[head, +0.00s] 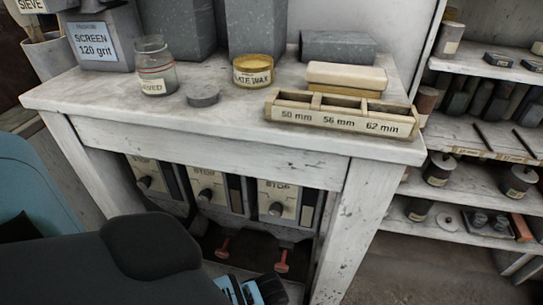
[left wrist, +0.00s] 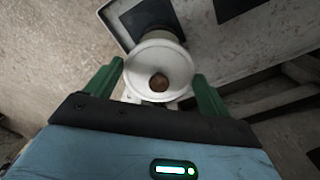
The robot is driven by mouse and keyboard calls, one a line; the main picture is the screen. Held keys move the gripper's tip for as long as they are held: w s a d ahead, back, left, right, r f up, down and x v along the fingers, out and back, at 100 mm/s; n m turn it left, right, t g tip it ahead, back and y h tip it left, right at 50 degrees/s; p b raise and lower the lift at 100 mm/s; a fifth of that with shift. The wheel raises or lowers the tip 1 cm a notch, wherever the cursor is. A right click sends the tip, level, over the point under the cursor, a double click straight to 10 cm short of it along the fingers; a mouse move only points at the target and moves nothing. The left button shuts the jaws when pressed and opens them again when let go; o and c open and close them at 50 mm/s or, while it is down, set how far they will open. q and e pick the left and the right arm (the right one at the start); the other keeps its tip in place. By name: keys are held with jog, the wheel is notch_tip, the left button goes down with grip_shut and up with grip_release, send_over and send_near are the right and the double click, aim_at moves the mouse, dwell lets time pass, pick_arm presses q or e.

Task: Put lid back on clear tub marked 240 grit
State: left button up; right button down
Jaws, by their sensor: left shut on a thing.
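In the left wrist view, my left gripper (left wrist: 157,82) has its two green fingers on either side of a white round lid (left wrist: 143,66) with a brown knob, and is shut on it. Just beyond the lid is a dark cylindrical thing (left wrist: 153,34); I cannot tell what it is. In the head view my left arm comes in at the bottom left, and its fingers and the lid do not show clearly there. I see no clear tub with a readable 240 grit mark.
A white bench (head: 215,125) carries a clear jar (head: 155,65), a yellow tin (head: 253,70), a grey disc (head: 203,95) and a wooden size rack (head: 340,115). Drop-fronted boxes marked STOP (head: 283,205) sit beneath. Shelves (head: 480,150) with small pots stand at the right.

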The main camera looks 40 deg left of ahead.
pick_arm(q)
notch_tip(320, 180, down, 3)
jog(key=b, duration=0.2)
jog(key=shift+r+b, duration=0.2)
jog(key=shift+b, duration=0.1)
jog(key=shift+f, duration=0.5)
jog(key=shift+f+b, duration=0.5)
pick_arm(e)
jog(key=f, duration=0.3)
jog(key=shift+w+d+f, duration=0.15)
jog(key=shift+w+f, duration=0.05)
jog(key=shift+w, duration=0.2)
jog(key=shift+s, duration=0.15)
pick_arm(q)
jog(key=shift+s+p, duration=0.1)
jog(key=shift+p, duration=0.35)
pick_arm(e)
jog(key=shift+r, duration=0.35)
jog(key=shift+w, duration=0.25)
pick_arm(q)
jog(key=shift+p, duration=0.3)
pick_arm(e)
jog(key=shift+w+r, duration=0.1)
jog(key=shift+r, duration=0.25)
